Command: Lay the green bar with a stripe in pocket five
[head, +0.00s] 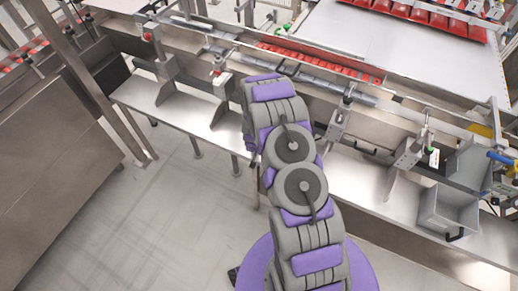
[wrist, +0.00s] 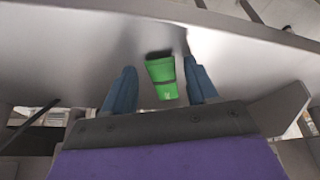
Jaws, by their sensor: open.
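The green bar (wrist: 160,70) with a dark stripe across it lies on a grey metal surface (wrist: 85,52) in the wrist view. My gripper (wrist: 158,80) is open, with one blue finger to the left of the bar and one to the right. The fingers appear apart from the bar, and I cannot tell the height between them and it. In the head view my arm hides the gripper and the bar. I cannot make out pocket five; a row of red pockets (head: 320,62) runs along the conveyor behind my arm.
A steel ledge (head: 185,108) runs along the machine front, with upright brackets (head: 408,152) on it. A grey open bin (head: 450,208) stands at the right. A white flat surface (head: 400,55) and red trays (head: 425,14) lie at the back. The floor at left is clear.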

